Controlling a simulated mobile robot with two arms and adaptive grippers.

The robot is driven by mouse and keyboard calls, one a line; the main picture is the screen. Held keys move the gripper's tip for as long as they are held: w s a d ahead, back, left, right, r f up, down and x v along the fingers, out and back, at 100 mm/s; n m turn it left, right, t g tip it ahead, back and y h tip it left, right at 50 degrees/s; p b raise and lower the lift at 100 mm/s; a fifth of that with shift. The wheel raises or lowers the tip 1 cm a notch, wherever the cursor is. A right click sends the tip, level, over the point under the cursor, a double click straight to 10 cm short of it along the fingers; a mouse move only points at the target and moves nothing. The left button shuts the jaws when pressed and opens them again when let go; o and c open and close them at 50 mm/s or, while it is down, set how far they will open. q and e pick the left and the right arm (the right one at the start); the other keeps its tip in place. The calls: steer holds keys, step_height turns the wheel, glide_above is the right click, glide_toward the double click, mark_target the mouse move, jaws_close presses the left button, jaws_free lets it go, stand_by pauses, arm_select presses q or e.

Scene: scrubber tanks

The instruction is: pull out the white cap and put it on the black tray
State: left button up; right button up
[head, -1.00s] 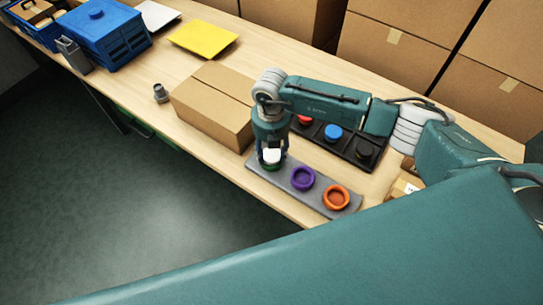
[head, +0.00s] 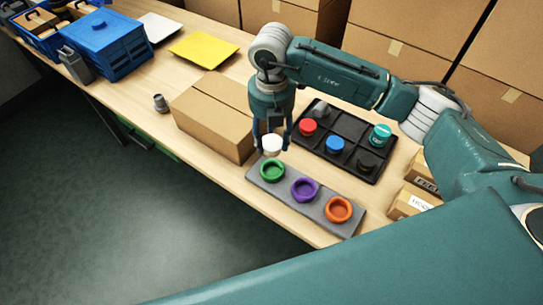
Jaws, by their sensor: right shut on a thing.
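My right gripper (head: 272,147) is shut on the white cap (head: 271,144) and holds it in the air above the green ring (head: 272,170). The green ring sits at the left end of a grey base (head: 322,207), with a purple ring (head: 305,188) and an orange ring (head: 338,209) beside it. The black tray (head: 344,169) lies behind the base, to the right of the gripper. It has compartments holding a red cap (head: 307,126), a blue cap (head: 335,144), a teal item (head: 381,134), a dark item and a grey item. My left gripper is not in view.
A closed cardboard box (head: 216,115) stands just left of my right gripper. Small cartons (head: 412,201) lie right of the tray. A small grey part (head: 161,103), a yellow sheet (head: 204,49) and blue crates (head: 106,43) are farther left. Large boxes line the back.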

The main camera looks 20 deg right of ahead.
step_height(320, 180, up, 8)
steer(key=shift+f+b, duration=0.1)
steer(key=shift+b, duration=0.35)
steer(key=shift+r, duration=0.2)
steer(key=shift+r+p, duration=0.6)
steer(key=shift+r, duration=0.25)
step_height(320, 180, up, 5)
steer(key=p, duration=0.3)
glide_above(272, 142)
stand_by(0.9)
